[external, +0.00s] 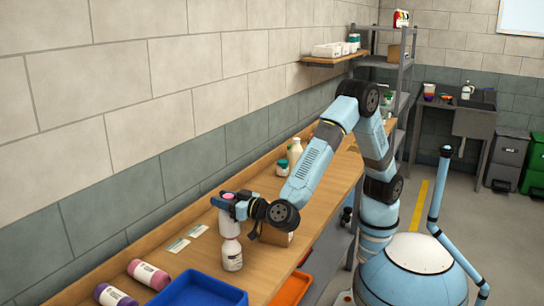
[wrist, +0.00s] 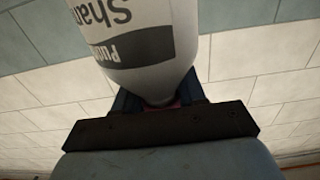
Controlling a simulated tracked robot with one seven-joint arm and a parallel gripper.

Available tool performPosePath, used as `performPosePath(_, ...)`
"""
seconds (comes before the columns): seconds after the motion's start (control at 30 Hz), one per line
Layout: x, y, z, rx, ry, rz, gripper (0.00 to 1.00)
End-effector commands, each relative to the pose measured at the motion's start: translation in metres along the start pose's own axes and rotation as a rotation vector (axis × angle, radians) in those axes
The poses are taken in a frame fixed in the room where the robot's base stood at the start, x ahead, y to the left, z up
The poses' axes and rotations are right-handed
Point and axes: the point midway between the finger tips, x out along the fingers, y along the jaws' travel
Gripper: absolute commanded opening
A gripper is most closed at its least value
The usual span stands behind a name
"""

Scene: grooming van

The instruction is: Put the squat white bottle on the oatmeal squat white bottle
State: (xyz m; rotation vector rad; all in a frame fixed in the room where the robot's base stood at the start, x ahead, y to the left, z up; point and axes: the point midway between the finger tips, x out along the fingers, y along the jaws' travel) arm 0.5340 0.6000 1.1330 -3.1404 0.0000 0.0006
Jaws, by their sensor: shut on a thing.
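My gripper (external: 228,199) is shut on the pinkish cap of a squat white bottle (external: 228,222). In the wrist view the held bottle (wrist: 140,50) fills the top middle, with a dark label band and part of the word "Shampoo", its narrow end between the fingers. Another squat white bottle (external: 232,256) with a small label stands upright on the bench directly below it in the external view. The held bottle's lower end overlaps the top of the standing one there; I cannot tell whether they touch. The label wording on the standing bottle is too small to read.
On the wooden bench (external: 190,262), a pink bottle (external: 149,274) and a purple bottle (external: 112,295) lie beside a blue tray (external: 200,290). White cards (external: 178,246) lie near the wall. A brown box (external: 275,236) and several bottles (external: 294,152) stand farther along. An orange bin (external: 292,289) is below the edge.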

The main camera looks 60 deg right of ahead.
Motion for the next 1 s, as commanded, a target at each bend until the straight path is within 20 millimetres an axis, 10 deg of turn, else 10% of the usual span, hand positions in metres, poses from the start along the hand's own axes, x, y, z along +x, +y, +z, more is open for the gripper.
performPosePath(0.17, 0.000, 0.000, 0.002, 0.000, 0.000, 0.000, 0.00)
performPosePath(0.2, 0.000, 0.000, 0.002, 0.000, 0.000, 0.000, 0.43)
performPosePath(0.43, 0.000, 0.000, 0.002, 0.000, 0.000, 0.000, 0.65)
performPosePath(1.0, -0.035, -0.001, 0.000, 0.000, -0.001, -0.002, 0.66)
